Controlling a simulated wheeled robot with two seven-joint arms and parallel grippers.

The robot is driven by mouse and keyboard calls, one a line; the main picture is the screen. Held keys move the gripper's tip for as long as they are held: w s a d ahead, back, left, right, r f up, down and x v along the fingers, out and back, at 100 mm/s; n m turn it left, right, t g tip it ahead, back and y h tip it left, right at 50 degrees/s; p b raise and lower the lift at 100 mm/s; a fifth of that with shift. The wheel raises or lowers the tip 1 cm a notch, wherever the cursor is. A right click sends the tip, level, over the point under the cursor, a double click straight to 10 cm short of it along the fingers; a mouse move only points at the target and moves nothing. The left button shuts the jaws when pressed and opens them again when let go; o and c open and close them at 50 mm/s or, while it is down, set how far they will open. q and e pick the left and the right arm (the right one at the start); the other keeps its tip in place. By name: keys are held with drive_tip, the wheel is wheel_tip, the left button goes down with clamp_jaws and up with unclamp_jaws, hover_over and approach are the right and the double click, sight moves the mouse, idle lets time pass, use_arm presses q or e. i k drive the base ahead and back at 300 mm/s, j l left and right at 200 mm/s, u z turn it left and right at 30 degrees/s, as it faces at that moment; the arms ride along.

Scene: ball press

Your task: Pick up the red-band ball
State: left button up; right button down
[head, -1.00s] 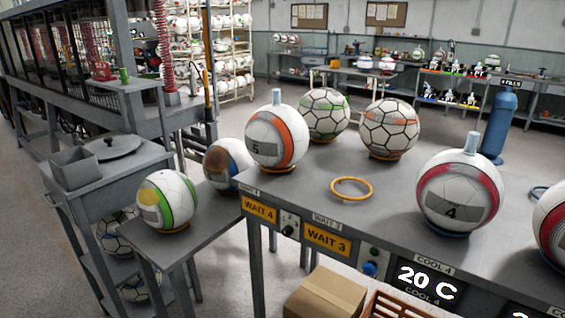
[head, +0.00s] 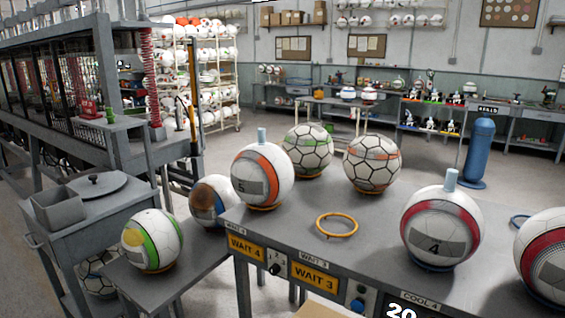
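A white ball with a red band and a grey patch marked 4 (head: 435,218) sits on a ring on the grey bench (head: 330,262), right of centre, with a pale blue plug on top. A second ball with a red band (head: 540,245) is at the right edge, partly cut off. A ball with an orange-red band marked 5 (head: 262,172) sits at the bench's left end, also with a plug. Neither of my grippers is in view.
An empty orange ring (head: 337,225) lies on the bench. Two panelled balls (head: 307,150) (head: 371,163) stand behind it. A lower side table (head: 195,262) holds a green-banded ball (head: 152,240) and a brown-blue ball (head: 212,202). A blue cylinder (head: 477,150) stands behind.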

sight(440, 225)
drive_tip(key=l+z, duration=0.15)
drive_tip(key=l, duration=0.45)
drive_tip(key=l+z, duration=0.15)
drive_tip(key=l, duration=0.45)
drive_tip(key=i+l+z, duration=0.1)
drive_tip(key=l, duration=0.5)
drive_tip(key=i+l+z, duration=0.15)
drive_tip(key=l, duration=0.4)
